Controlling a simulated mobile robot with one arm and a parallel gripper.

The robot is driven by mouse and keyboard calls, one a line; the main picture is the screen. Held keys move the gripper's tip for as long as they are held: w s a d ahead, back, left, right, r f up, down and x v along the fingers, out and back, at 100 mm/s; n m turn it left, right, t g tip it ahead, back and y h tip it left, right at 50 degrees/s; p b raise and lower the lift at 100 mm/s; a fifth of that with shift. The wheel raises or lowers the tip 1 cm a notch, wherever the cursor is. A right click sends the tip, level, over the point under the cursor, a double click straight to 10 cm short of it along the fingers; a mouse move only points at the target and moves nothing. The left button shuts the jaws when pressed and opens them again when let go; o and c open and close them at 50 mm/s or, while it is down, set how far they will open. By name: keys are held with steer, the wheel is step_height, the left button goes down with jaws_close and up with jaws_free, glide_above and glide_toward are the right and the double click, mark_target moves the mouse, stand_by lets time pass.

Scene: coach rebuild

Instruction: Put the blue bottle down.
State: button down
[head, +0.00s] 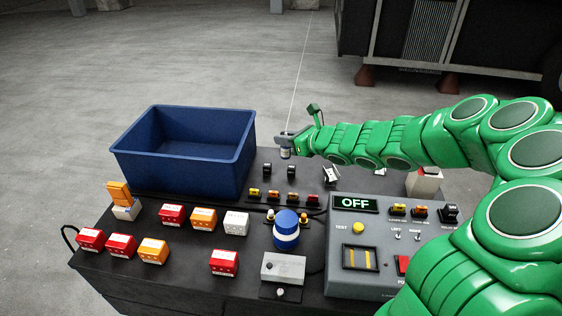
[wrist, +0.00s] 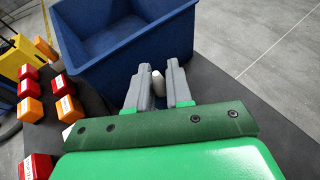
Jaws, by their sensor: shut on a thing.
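My gripper (head: 287,143) is at the end of the green arm, above the far part of the dark bench, right of the blue bin. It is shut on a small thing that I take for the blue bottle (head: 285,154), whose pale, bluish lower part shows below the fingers. In the wrist view its whitish end (wrist: 158,80) shows between the two grey fingers of the gripper (wrist: 157,80). Most of the bottle is hidden by the fingers, and I cannot tell how far it is above the bench.
The blue bin (head: 187,180) stands at the back left of the bench (head: 190,285). Red, orange and white blocks lie in front of it. A blue-and-white domed thing (head: 286,229) stands beside a grey control box (head: 345,255) reading OFF. Small fuse-like pieces (head: 284,197) lie near the middle.

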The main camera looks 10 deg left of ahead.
steer(key=shift+d+r, duration=0.15)
steer(key=shift+d, duration=0.4)
steer(key=w+a+f, duration=0.1)
steer(key=w+f, duration=0.2)
steer(key=w, duration=0.1)
steer(key=w+a+f, duration=0.1)
steer(key=w+f, duration=0.3)
steer(key=w+a+f, duration=0.2)
steer(key=w+f, duration=0.1)
steer(key=w, duration=0.2)
steer(key=shift+w+a+f, duration=0.1)
steer(key=shift+f, duration=1.4)
steer(key=shift+f, duration=0.1)
steer(key=c, duration=1)
jaws_free()
steer(key=shift+c, duration=0.2)
